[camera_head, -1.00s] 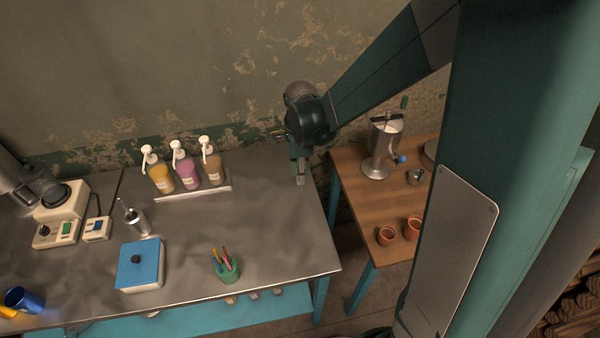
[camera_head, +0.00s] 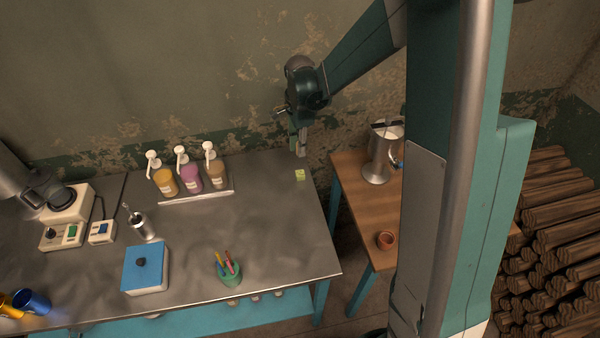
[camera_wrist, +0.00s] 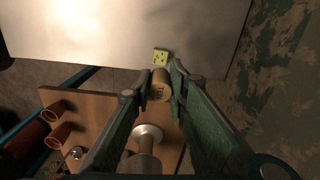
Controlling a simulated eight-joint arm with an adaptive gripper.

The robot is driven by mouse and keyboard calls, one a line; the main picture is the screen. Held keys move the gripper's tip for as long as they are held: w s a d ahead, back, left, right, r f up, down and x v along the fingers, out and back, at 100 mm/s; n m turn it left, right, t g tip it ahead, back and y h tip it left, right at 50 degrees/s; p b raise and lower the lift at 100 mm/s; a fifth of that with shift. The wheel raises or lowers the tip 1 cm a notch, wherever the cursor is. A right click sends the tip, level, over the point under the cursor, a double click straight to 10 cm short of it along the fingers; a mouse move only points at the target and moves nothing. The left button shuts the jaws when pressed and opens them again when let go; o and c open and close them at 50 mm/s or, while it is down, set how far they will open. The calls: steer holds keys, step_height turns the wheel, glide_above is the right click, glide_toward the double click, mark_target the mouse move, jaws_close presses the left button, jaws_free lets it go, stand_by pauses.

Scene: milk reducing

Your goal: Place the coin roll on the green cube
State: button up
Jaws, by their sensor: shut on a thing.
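The green cube (camera_head: 300,175) is small and yellow-green, and it sits on the grey table near its right end. In the wrist view the green cube (camera_wrist: 161,57) shows just beyond my fingertips, near the table edge. My gripper (camera_wrist: 159,83) is shut on the coin roll (camera_wrist: 159,90), a tan cylinder with dark print on its end. In the head view my gripper (camera_head: 300,148) hangs just behind the cube in the picture, apart from it. The roll's height over the cube is hard to tell.
A tray (camera_head: 197,196) with several pump bottles stands left of the cube. A pen cup (camera_head: 229,270) and a blue-lidded box (camera_head: 145,268) are nearer the front. A wooden table (camera_head: 362,220) with a metal machine (camera_head: 380,155) stands to the right. The table around the cube is clear.

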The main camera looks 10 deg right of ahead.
steer(key=shift+f, duration=0.1)
glide_above(300, 173)
steer(key=shift+w+f, duration=0.1)
steer(key=shift+f, duration=2.75)
steer(key=shift+f, duration=2.1)
steer(key=shift+f+b, duration=0.15)
steer(key=shift+b, duration=0.15)
steer(key=o, duration=0.9)
steer(key=shift+r, duration=0.2)
steer(key=shift+r+p, duration=0.35)
steer(key=shift+r, duration=5.65)
